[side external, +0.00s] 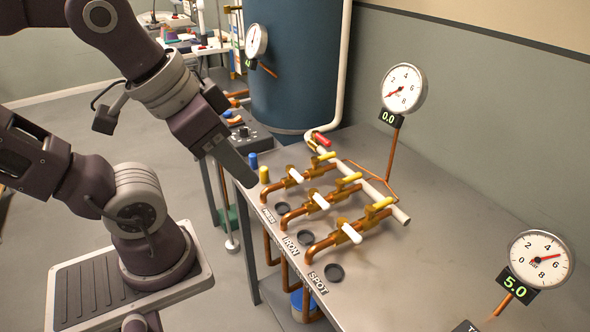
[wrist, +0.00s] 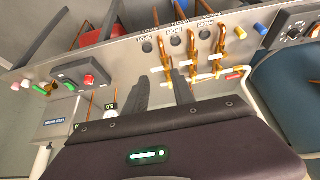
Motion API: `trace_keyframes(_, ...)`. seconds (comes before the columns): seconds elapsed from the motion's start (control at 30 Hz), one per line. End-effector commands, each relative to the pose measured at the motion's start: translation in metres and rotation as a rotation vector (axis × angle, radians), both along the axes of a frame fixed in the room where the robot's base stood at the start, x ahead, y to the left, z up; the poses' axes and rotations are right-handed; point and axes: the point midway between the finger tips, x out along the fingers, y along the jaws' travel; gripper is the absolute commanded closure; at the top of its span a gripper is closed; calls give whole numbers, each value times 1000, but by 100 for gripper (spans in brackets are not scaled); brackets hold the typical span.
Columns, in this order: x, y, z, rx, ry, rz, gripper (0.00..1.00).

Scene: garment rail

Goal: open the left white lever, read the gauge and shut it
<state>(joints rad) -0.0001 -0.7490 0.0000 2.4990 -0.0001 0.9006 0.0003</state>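Three white levers sit on copper branch pipes. The left one (side external: 295,175), at the PRESS label, lies crosswise to its pipe. The middle (side external: 320,200) and right (side external: 351,233) white levers also lie crosswise. The round gauge (side external: 403,88) on a copper stem behind the pipes has its needle at the low end and a 0.0 readout. My gripper (side external: 248,182) is left of the left white lever, apart from it, above the bench's front edge. In the wrist view its two fingers (wrist: 163,88) stand apart with nothing between them.
Yellow levers (side external: 349,179) and a red lever (side external: 323,139) sit close behind the white ones. A second gauge (side external: 540,258) reads 5.0 at the right. A blue tank (side external: 295,70) stands behind. Blue (side external: 253,160) and yellow (side external: 264,174) pegs stand near my gripper. Bare bench (side external: 440,230) lies right.

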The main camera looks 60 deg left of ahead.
Motion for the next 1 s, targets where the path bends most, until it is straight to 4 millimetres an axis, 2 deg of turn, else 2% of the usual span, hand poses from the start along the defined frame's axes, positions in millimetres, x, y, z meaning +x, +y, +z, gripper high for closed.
trace_keyframes(0.03, 3, 0, 2, 0, 4, 1, 81)
trace_keyframes(0.13, 21, 4, 15, 3, 44, 7, 100)
trace_keyframes(0.17, 31, 7, 20, 5, 65, 8, 100)
trace_keyframes(0.3, 95, 27, 42, 12, 188, 21, 100)
trace_keyframes(0.37, 125, 39, 44, 15, 243, 26, 100)
trace_keyframes(0.47, 174, 63, 38, 17, 334, 33, 100)
trace_keyframes(0.57, 220, 91, 17, 17, 428, 35, 100)
trace_keyframes(0.7, 271, 132, -30, 15, 555, 31, 100)
trace_keyframes(0.8, 294, 157, -69, 10, 634, 24, 100)
trace_keyframes(0.9, 305, 174, -102, 5, 694, 13, 100)
trace_keyframes(1.0, 310, 184, -123, 1, 729, 5, 100)
